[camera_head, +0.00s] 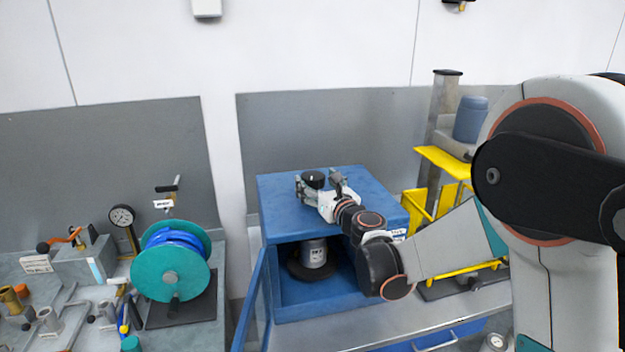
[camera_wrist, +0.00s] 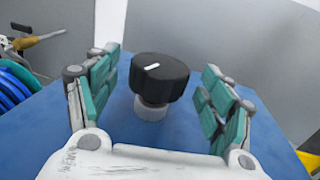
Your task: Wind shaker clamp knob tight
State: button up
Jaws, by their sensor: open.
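The clamp knob is a black lobed knob (camera_wrist: 160,76) with a white mark on its top, on a short pale stem above the blue top of the shaker cabinet. It also shows in the head view (camera_head: 313,178). My gripper (camera_wrist: 158,92) is open, with one teal-padded finger on each side of the knob. Gaps show between both fingers and the knob. The shaker cabinet (camera_head: 285,222) is a blue box with its front open. Inside it a grey can (camera_head: 314,253) stands upright on a dark round base.
The cabinet door (camera_head: 258,300) hangs open at the left front. A teal reel (camera_head: 172,270) with blue hose and a dial gauge (camera_head: 122,216) stand on the left bench. A yellow stand (camera_head: 445,160) with a blue container is at the right, behind my arm.

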aim_at(312, 175)
jog(key=shift+x, duration=1.6)
jog(key=c, duration=1.1)
jog(key=shift+o, duration=0.2)
jog(key=shift+d+y, duration=0.1)
jog(key=shift+y, duration=0.2)
jog(key=shift+n+g+y+b, duration=0.3)
jog(key=shift+n+g+y, duration=0.1)
jog(key=shift+n, duration=0.1)
jog(key=n+g+y+b, duration=0.1)
jog(key=n+y, duration=0.1)
jog(key=shift+g+y, duration=0.3)
jog(key=shift+g, duration=0.1)
jog(key=shift+n+g+y, duration=1)
jog(key=shift+g+y, duration=0.1)
